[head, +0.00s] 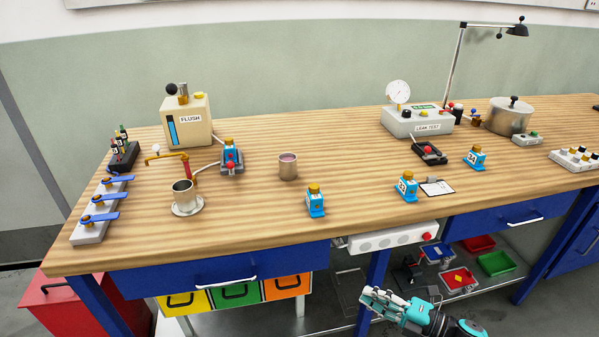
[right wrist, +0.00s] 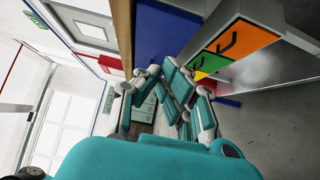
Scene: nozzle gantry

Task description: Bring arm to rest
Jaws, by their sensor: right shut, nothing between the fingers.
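My right gripper (head: 383,303) is low in front of the bench, below the level of the worktop (head: 350,190), at the bottom centre-right of the head view. It is shut and empty. In the right wrist view its teal fingers (right wrist: 178,95) show close up, with nothing between them. It is apart from the bench front and the drawers. My left gripper is not in the head view.
Blue and gold nozzle units (head: 315,202) stand along the worktop's front. A flush box (head: 188,120), a leak tester (head: 418,122) and a metal pot (head: 508,116) stand further back. Coloured drawers (head: 236,294) and a lower shelf with trays (head: 497,263) are under the bench.

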